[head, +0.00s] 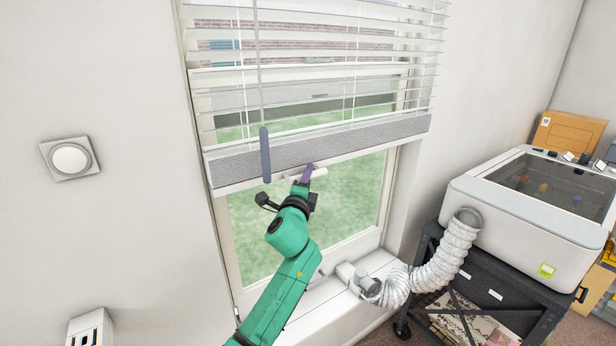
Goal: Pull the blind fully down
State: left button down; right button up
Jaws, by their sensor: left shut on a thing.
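The white slatted blind (320,52) hangs over the upper part of the window. Its thick grey bottom rail (370,138) is about halfway down the window, with bare glass below it. A small white handle (320,172) sticks out at the rail's lower edge. My left gripper (306,176), on the green arm from below, is shut on this handle; its fingers partly hide it. A cord with a blue-grey grip (265,155) hangs in front of the blind, just left of my gripper. My right gripper is not in view.
The window sill (305,325) has a white hose fitting (362,283) on it. A ribbed hose (440,268) runs from there to a white machine (530,215) on a dark cart at right. A round wall switch (70,159) is at left.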

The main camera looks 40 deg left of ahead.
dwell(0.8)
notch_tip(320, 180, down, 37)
jog(key=b, duration=3.7)
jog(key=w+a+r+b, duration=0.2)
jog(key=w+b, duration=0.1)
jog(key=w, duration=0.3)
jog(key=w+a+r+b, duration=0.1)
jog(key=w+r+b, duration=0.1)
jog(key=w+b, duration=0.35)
pick_arm(q)
notch_tip(320, 180, down, 56)
jog(key=b, duration=0.5)
jog(key=shift+b, duration=0.4)
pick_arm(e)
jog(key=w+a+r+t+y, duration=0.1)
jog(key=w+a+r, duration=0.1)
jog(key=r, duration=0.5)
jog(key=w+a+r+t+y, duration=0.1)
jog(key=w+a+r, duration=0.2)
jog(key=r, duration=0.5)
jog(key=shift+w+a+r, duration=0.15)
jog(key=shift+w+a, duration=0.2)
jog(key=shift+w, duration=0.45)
